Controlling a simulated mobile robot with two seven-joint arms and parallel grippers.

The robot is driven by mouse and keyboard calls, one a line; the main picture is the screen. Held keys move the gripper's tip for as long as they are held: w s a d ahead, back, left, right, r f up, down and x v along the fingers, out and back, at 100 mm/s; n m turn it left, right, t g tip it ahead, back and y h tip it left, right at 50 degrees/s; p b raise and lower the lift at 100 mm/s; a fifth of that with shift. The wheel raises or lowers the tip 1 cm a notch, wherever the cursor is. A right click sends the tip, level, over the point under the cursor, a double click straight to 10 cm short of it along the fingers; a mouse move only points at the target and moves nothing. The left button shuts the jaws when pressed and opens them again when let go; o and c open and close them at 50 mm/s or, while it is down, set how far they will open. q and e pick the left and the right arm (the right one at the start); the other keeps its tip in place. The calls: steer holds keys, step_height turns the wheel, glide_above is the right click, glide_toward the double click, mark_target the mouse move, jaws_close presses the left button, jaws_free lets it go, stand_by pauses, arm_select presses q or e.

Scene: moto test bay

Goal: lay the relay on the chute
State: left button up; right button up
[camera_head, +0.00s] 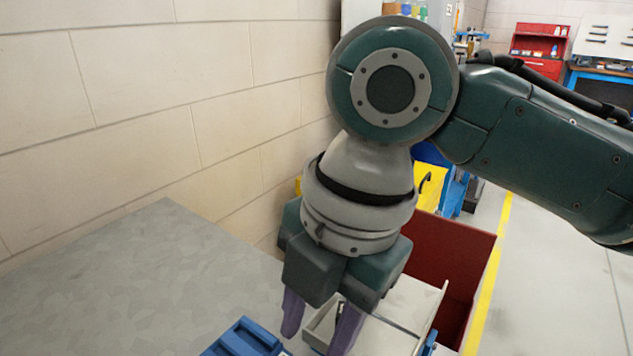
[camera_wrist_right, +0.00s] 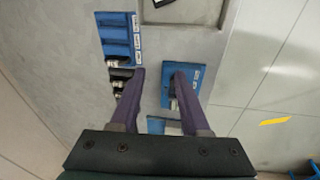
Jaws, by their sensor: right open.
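My right gripper (camera_head: 320,322) points down over the workbench, its two purple fingers apart. My left gripper is not in view.
A blue slotted rack (camera_wrist_right: 115,38) with black and silver pieces lies left of the fingers; a blue rack (camera_head: 245,338) also shows in the head view. A dark red bin (camera_head: 448,262) stands beyond the bench. The bench's left part (camera_head: 140,270) is clear, beside a block wall.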

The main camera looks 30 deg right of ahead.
steer(key=s+a+f+m+t+y, duration=0.1)
steer(key=s+a+f+m, duration=0.15)
steer(key=s+m, duration=0.35)
steer(key=s+d+m+t+h, duration=0.1)
steer(key=s+d+m, duration=0.5)
steer(key=m, duration=0.8)
steer(key=shift+d+f+h, duration=0.15)
steer(key=shift+d+h, duration=0.65)
steer(key=shift+d, duration=0.1)
steer(key=shift+a, duration=0.1)
